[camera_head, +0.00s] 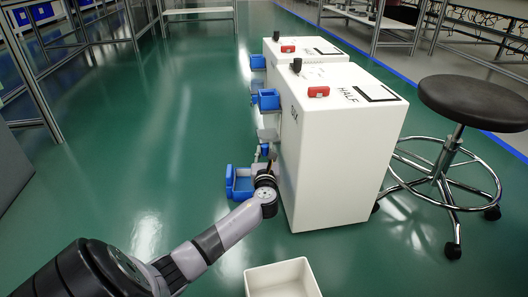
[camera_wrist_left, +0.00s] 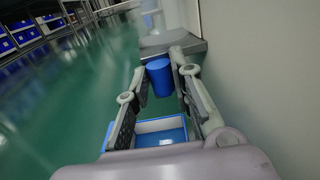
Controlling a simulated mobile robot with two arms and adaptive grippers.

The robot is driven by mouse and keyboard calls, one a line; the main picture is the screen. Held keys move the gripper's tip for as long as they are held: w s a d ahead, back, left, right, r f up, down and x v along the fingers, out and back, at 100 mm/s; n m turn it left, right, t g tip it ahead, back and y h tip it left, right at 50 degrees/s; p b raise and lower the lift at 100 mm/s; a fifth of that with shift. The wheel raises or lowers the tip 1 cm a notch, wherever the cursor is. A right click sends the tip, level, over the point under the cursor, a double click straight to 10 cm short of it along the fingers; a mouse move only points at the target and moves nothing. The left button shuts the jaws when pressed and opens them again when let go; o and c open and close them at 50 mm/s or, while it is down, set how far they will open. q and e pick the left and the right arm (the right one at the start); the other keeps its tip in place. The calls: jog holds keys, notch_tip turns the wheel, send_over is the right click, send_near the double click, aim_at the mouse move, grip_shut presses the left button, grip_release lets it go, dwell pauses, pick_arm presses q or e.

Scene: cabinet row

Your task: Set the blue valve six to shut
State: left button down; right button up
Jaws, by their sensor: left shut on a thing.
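The near white cabinet (camera_head: 345,150) carries the label SIX on its left side and HALF on its top. My left gripper (camera_head: 266,160) is at the lower left side of this cabinet, where small fittings are partly hidden by it. In the left wrist view my left gripper (camera_wrist_left: 160,80) has a blue cylinder (camera_wrist_left: 158,78) between its fingertips, and it is shut on it. The cylinder looks like the handle of the blue valve. Its current setting cannot be read. In the head view the gripper's tips and the handle are too small to tell apart. My right gripper is not in view.
A blue bin (camera_head: 239,184) sits left of my gripper and shows below the fingers in the wrist view (camera_wrist_left: 160,130). Another blue bin (camera_head: 268,99) hangs higher on the cabinet. A white box (camera_head: 282,279) stands in front, a stool (camera_head: 474,102) at right. Green floor is clear at left.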

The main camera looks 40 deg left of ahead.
pick_arm(q)
jog(key=c, duration=1.4)
grip_release()
jog(key=shift+d, duration=0.1)
jog(key=v, duration=1.2)
